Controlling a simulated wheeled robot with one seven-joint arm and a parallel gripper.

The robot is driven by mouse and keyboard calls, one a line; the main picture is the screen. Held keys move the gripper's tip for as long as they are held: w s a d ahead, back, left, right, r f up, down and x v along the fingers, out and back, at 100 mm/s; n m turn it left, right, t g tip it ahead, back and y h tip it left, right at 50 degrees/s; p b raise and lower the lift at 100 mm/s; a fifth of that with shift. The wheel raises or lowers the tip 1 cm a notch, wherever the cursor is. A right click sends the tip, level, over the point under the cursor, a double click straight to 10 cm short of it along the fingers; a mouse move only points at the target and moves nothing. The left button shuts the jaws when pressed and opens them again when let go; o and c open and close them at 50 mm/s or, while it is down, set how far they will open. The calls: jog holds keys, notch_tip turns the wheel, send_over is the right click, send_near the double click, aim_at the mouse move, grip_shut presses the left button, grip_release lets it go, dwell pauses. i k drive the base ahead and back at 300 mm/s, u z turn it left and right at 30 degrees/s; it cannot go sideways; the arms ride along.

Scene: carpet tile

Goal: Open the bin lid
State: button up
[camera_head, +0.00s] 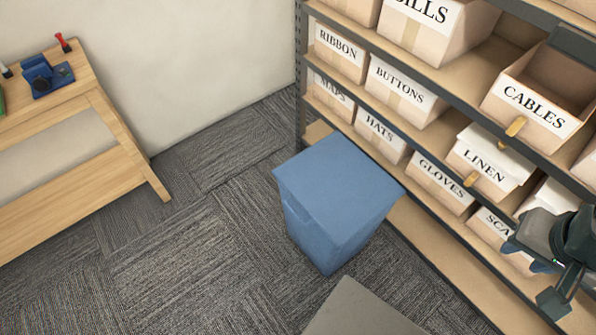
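A blue bin (318,231) stands upright on the carpet in front of the shelf, right of the middle of the head view. Its flat blue lid (338,180) lies shut on top and hides the inside. My gripper (530,257) is at the right edge of the view, in front of the lower shelf, well to the right of the bin and apart from it. Its bluish fingertips look spread, with nothing seen between them. Part of the gripper and arm is cut off by the frame edge.
A shelf (447,87) with labelled boxes runs along the right, close behind the bin. The open CABLES box (535,105) and the LINEN box (484,165) sit near my gripper. A wooden table (118,125) stands at left. Carpet left of the bin is clear.

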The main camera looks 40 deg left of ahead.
aim_at(341, 189)
jog(key=u, duration=1.8)
